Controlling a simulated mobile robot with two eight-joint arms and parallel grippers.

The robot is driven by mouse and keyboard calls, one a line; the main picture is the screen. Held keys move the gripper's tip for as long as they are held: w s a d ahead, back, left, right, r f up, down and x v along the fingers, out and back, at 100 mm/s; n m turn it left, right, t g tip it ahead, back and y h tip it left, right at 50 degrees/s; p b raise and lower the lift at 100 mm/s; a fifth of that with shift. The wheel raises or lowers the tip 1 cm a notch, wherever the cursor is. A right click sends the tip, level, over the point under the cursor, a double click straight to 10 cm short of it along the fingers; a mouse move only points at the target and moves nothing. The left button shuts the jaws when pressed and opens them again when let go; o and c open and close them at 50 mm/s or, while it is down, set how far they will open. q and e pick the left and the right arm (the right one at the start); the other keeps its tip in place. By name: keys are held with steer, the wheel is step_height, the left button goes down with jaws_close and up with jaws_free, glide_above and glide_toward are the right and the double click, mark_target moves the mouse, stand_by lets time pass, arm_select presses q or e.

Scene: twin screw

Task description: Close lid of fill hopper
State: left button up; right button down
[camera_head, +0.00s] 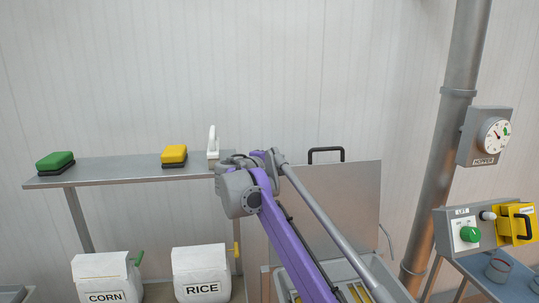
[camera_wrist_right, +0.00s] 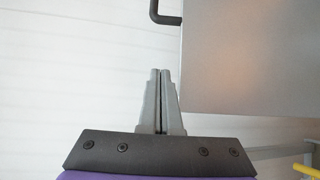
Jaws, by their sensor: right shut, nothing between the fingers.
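The hopper lid (camera_head: 345,205) is a flat grey metal panel standing upright and open in the head view, with a black handle (camera_head: 327,150) on its top edge. The fill hopper (camera_head: 375,268) is below it, partly hidden by my purple right arm; some yellow grating shows inside. In the right wrist view, the lid (camera_wrist_right: 255,60) fills the upper right and its handle (camera_wrist_right: 154,14) sticks out at the top. My right gripper (camera_wrist_right: 159,72) is shut and empty, pointing toward the handle but apart from it, beside the lid's edge. My left gripper is not in view.
Corn (camera_head: 104,280) and rice (camera_head: 202,275) sacks stand below.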

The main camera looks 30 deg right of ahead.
steer(key=w+d, duration=0.1)
steer(key=d, duration=0.8)
steer(key=shift+w+f, duration=0.2)
steer(key=shift+f, duration=0.05)
steer(key=shift+d, duration=0.1)
steer(key=shift+s, duration=0.15)
